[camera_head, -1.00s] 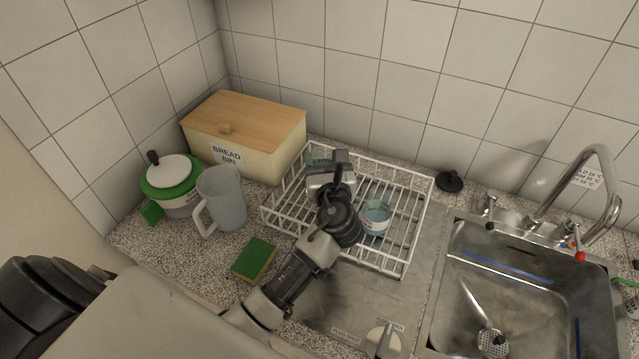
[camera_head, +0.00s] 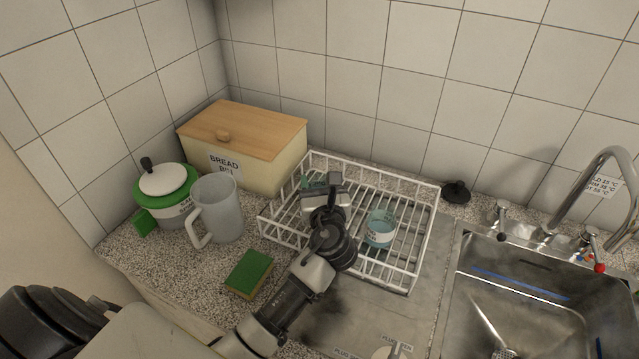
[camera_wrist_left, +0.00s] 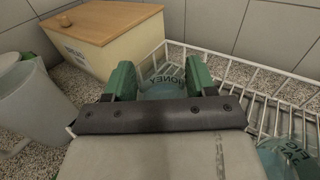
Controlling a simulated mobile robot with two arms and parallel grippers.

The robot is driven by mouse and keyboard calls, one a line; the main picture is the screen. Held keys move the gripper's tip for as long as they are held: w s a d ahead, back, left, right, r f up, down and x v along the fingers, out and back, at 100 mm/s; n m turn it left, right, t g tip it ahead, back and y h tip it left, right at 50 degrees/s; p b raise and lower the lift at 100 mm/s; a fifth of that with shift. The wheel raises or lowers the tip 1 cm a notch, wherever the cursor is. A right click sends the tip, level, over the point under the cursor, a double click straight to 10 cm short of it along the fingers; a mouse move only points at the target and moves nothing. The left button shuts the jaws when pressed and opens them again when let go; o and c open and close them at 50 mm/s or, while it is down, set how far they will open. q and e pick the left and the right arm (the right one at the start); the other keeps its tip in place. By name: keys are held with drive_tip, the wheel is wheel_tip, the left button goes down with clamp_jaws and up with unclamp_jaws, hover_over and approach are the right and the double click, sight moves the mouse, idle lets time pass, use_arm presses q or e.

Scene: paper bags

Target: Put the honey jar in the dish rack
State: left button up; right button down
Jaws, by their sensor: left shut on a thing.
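The honey jar (camera_wrist_left: 170,89) shows in the left wrist view, pale blue with the word HONEY on it. My left gripper (camera_wrist_left: 162,78) is shut on it with green fingers on both sides. In the head view, my left gripper (camera_head: 318,184) is over the left part of the white wire dish rack (camera_head: 405,280), and its body hides the jar. I cannot tell whether the jar touches the rack floor. The rack also shows in the left wrist view (camera_wrist_left: 240,66). My right gripper is not in view.
A blue glass jar with a white label (camera_head: 380,228) stands in the rack, right of my gripper. The bread bin (camera_head: 245,150), grey mug (camera_head: 220,210), green-and-white pot (camera_head: 166,196) and sponge (camera_head: 249,273) are to the left. The metal sink (camera_head: 540,300) is at right.

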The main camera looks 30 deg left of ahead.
use_arm(q)
drive_tip(key=shift+f, duration=0.5)
drive_tip(key=o, duration=1.5)
drive_tip(key=shift+r, duration=0.35)
drive_tip(key=shift+s+d+r, duration=0.15)
drive_tip(key=shift+r, duration=0.1)
drive_tip(key=b+v, duration=0.1)
drive_tip(key=v, duration=0.9)
drive_tip(key=shift+d+b, duration=0.1)
drive_tip(key=shift+b, duration=0.3)
drive_tip(key=shift+v, duration=0.75)
